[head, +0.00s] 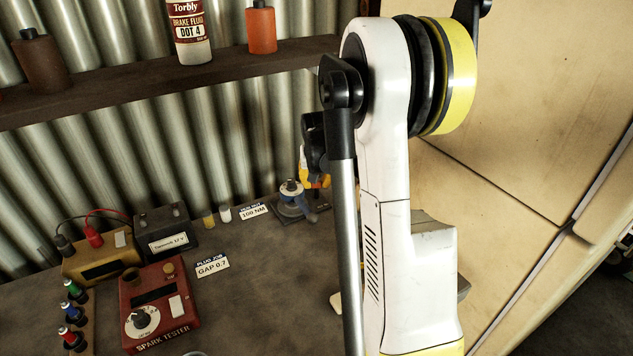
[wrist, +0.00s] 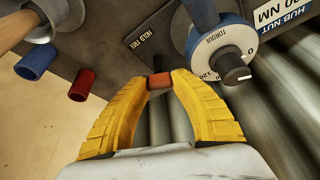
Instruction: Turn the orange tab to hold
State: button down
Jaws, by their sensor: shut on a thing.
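The orange tab (wrist: 160,81) is between the yellow fingertips of my gripper (wrist: 159,79) in the wrist view. The fingers are shut on it from both sides. A dark plate (wrist: 118,22) marked HOLD and FREE lies just beyond the tab. I cannot tell from the picture which mark the tab points to. A blue-rimmed torque dial (wrist: 222,50) with a black knob stands right of the tab. In the head view the torque device (head: 291,200) shows at the back of the bench, with part of my yellow gripper (head: 318,181) beside it; my arm hides the rest.
A red spark tester (head: 155,305), a battery (head: 166,233) and a yellowish box (head: 100,260) with leads stand on the bench's left. A shelf (head: 170,80) with bottles runs above. Blue (wrist: 36,62) and red (wrist: 83,84) sockets show left of my fingers.

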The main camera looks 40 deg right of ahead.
jog(key=m+g, duration=0.1)
jog(key=m, duration=0.2)
jog(key=m+g+h, duration=0.1)
jog(key=m, duration=0.2)
jog(key=m+g, duration=0.1)
jog(key=m, duration=0.2)
jog(key=m+g+p, duration=0.1)
jog(key=m, duration=0.2)
jog(key=shift+m+g, duration=0.3)
dwell(0.4)
jog(key=c, duration=1.3)
grip_release()
jog(key=shift+c, duration=0.2)
jog(key=v, duration=0.7)
jog(key=shift+a+r, duration=0.15)
